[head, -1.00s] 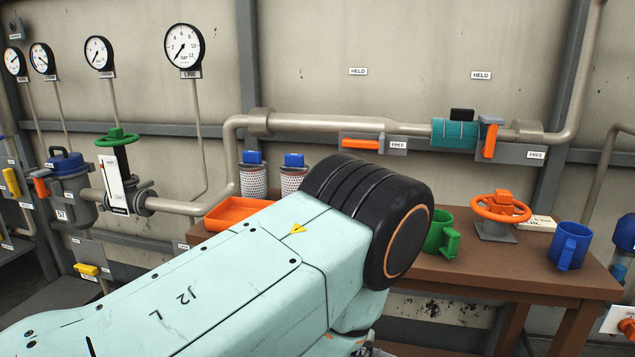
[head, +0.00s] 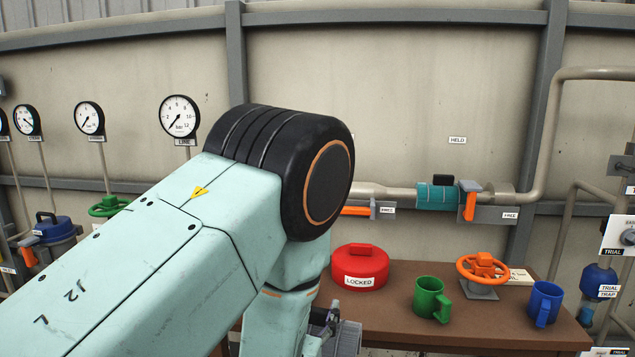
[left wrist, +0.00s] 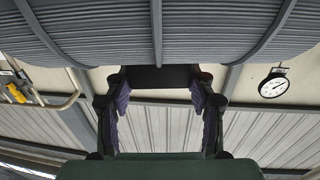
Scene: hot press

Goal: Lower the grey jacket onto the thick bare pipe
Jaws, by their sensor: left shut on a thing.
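The grey jacket (left wrist: 200,35) is a large ribbed half-round shape across the top of the left wrist view. In the head view a small part of it (head: 348,340) shows at the bottom edge, below the pipe and in front of the table. My left gripper (left wrist: 160,85) is shut on the jacket's dark handle (left wrist: 158,76), with a finger on each side. The pipe (head: 372,190) runs along the wall; my left arm hides much of it, so I cannot see its whole bare stretch. My right gripper is not in view.
The brown table (head: 390,315) carries a red LOCKED object (head: 360,268), a green mug (head: 428,298), an orange handwheel (head: 482,268) and a blue mug (head: 544,302).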

